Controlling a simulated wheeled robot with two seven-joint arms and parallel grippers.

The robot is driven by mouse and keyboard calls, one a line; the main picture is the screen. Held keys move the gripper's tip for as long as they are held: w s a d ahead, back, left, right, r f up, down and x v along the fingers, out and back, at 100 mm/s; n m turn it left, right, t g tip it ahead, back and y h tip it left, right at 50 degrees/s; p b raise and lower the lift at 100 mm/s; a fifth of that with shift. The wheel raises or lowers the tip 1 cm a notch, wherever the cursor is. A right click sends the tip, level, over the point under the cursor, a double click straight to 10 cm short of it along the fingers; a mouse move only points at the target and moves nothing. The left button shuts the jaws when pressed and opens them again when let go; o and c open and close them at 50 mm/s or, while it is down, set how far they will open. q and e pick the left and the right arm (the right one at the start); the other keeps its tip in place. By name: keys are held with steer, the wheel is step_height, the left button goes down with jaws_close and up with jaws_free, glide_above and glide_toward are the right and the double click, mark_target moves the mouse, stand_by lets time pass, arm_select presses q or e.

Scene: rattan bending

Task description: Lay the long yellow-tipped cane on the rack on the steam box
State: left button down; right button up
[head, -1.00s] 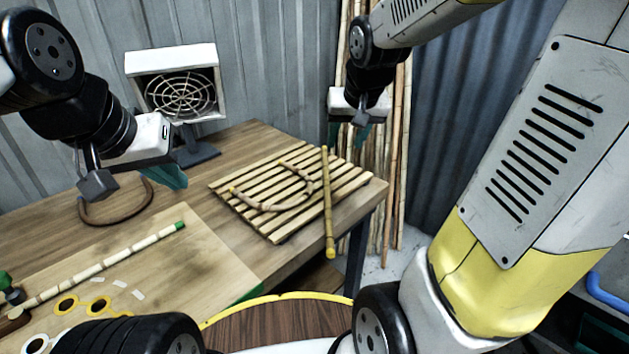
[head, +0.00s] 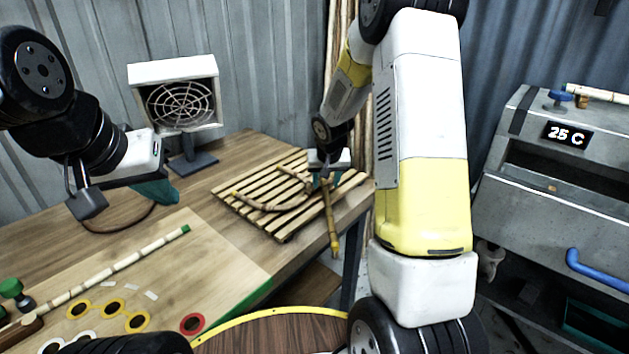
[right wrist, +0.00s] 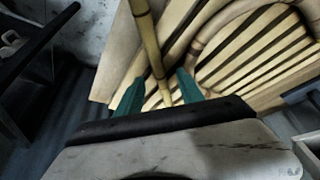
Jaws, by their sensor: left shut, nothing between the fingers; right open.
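The long yellow-tipped cane (head: 331,222) lies across the right part of a slatted wooden board (head: 235,204), its near end sticking out past the board. My right gripper (head: 325,183) is open over the cane's middle. In the right wrist view the cane (right wrist: 149,40) runs between the open teal fingers (right wrist: 160,92), and neither finger appears closed on it. My left gripper (head: 160,192) is shut and empty above the left of the bench. The grey steam box (head: 500,198) stands at the right, its display reading 25 C. Its top rack is only partly visible.
A bent cane (head: 262,207) lies on the slatted board. A fan (head: 180,103) stands behind it. A green-tipped cane (head: 120,265) lies on a pale board with coloured rings. A pale cane (head: 598,93) lies on top of the steam box, beside a blue knob (head: 560,95).

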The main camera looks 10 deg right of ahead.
mark_target(325, 189)
steer(key=shift+x, duration=1.35)
jaws_close()
steer(key=shift+r, duration=0.15)
